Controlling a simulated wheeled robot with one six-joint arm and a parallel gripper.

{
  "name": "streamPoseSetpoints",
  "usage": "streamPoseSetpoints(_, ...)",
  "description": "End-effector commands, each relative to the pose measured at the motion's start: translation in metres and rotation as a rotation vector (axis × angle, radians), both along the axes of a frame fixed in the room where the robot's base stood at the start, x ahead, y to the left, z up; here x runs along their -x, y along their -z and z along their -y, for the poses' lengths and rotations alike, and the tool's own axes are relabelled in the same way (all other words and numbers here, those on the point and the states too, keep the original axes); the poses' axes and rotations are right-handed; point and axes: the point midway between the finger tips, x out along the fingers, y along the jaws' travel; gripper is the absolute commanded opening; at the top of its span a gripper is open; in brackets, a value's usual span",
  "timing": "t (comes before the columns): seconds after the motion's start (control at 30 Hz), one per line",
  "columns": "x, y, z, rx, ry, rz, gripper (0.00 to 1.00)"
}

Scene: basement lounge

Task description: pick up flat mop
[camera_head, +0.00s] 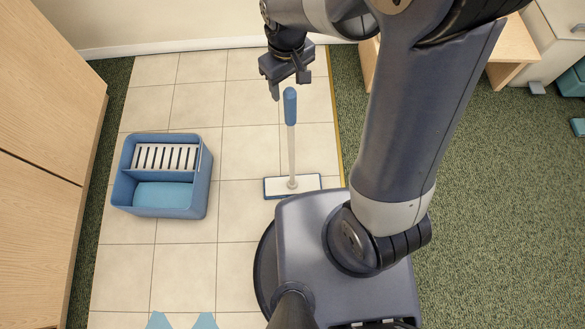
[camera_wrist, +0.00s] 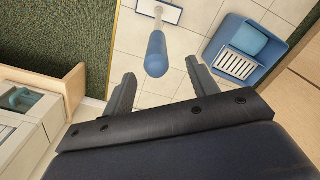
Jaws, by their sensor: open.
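The flat mop (camera_head: 291,140) stands upright on the tiled floor, with a blue grip at the top of a pale pole and a white, blue-edged flat head at the bottom. In the wrist view, the mop's blue grip (camera_wrist: 156,54) points toward the camera, just beyond the fingertips and roughly midway between them. My gripper (camera_head: 275,88) is near the top of the mop, slightly to its left and beyond it in the head view. In the wrist view, my gripper (camera_wrist: 158,75) has its two fingers spread, with nothing between them.
A blue mop bucket (camera_head: 160,196) with a white slatted wringer stands on the tiles to the left of the mop. Wooden cabinets (camera_head: 40,150) line the left side. A wooden piece of furniture (camera_head: 512,55) stands at upper right. Green carpet (camera_head: 490,210) lies open to the right.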

Motion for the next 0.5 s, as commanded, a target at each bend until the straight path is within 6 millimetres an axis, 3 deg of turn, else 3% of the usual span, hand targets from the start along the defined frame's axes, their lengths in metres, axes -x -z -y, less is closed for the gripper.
streamPoseSetpoints(0.27, -0.001, 0.026, 0.002, 0.001, 0.000, -0.003, 0.56)
streamPoseSetpoints(0.5, -0.006, 0.060, 0.005, 0.001, 0.001, -0.002, 0.56)
